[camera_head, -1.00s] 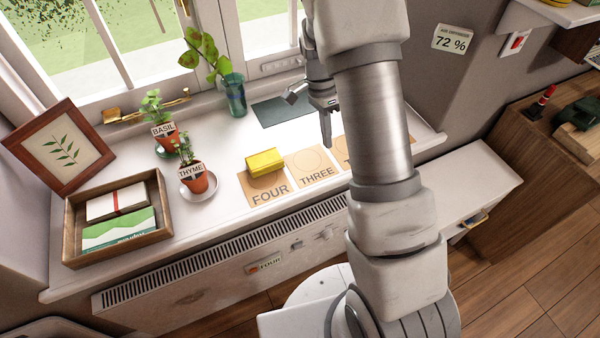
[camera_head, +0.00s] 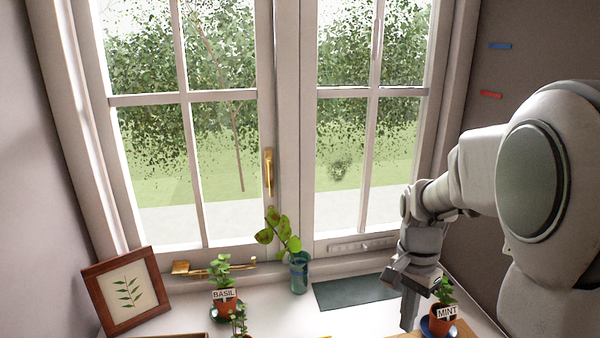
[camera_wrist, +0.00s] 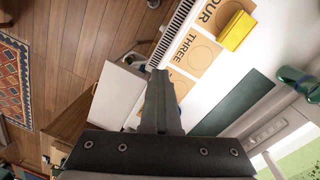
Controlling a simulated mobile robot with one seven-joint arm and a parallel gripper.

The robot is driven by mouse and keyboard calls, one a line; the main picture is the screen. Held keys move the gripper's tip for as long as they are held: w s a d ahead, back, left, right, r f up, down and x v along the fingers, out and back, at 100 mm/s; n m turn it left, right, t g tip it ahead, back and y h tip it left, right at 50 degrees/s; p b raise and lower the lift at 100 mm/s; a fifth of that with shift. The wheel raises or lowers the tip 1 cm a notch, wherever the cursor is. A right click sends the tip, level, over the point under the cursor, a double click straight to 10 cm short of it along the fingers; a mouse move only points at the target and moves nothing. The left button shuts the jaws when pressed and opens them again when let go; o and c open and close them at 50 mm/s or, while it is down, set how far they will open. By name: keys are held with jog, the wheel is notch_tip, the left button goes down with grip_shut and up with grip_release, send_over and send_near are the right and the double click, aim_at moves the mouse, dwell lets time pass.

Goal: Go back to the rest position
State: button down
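My gripper (camera_head: 408,322) hangs fingers down over the sill at the right in the head view. In the wrist view its dark fingers (camera_wrist: 158,75) are together, with nothing visible between them. A small potted plant labelled MINT (camera_head: 441,318) stands on a blue saucer just right of the fingers in the head view; I cannot tell if they touch. In the wrist view the fingers mostly hide that spot. The BASIL pot (camera_head: 224,302) stands on the left part of the sill, with another small plant (camera_head: 239,320) in front of it.
A glass vase with a sprig (camera_head: 299,273) and a dark mat (camera_head: 355,291) lie along the window. A framed leaf picture (camera_head: 127,290) leans at left. A yellow block (camera_wrist: 236,31) sits on the FOUR card, beside the THREE card (camera_wrist: 195,52). The window handle (camera_head: 268,172) sticks out.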

jog(key=s+a+r+n+t+p, duration=0.2)
jog(key=s+a+r+n+t, duration=0.1)
jog(key=s+r+n, duration=0.2)
jog(key=s+a+r+n+t+p, duration=0.2)
jog(key=s+r+n, duration=0.4)
jog(key=s+r, duration=0.3)
jog(key=shift+a+r+t, duration=0.45)
jog(key=shift+r+t, duration=0.35)
jog(key=c, duration=1.5)
grip_release()
jog(key=shift+c, duration=0.2)
